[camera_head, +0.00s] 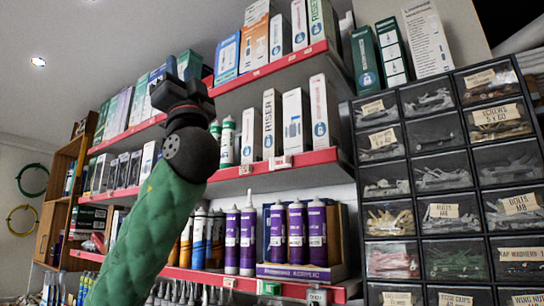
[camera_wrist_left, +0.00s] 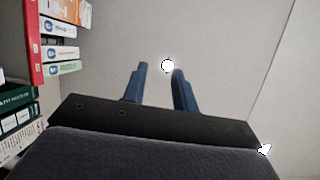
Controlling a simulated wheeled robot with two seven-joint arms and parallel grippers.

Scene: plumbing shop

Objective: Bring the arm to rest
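My left arm, in a green quilted sleeve (camera_head: 150,230), rises from the bottom left in the head view, in front of the shelves. My left gripper (camera_head: 168,82) is at its upper end, dark and raised, pointing up. In the left wrist view the two blue fingers of the left gripper (camera_wrist_left: 161,69) stand apart with nothing between them, against a plain ceiling. The gripper is open and empty. My right gripper is in neither view.
Shelves with red edges (camera_head: 270,168) hold boxes and purple-labelled tubes (camera_head: 297,232) behind my arm. A dark drawer cabinet (camera_head: 420,135) with small parts stands at the right. In the left wrist view, shelf boxes (camera_wrist_left: 60,52) show at the left; the middle is clear.

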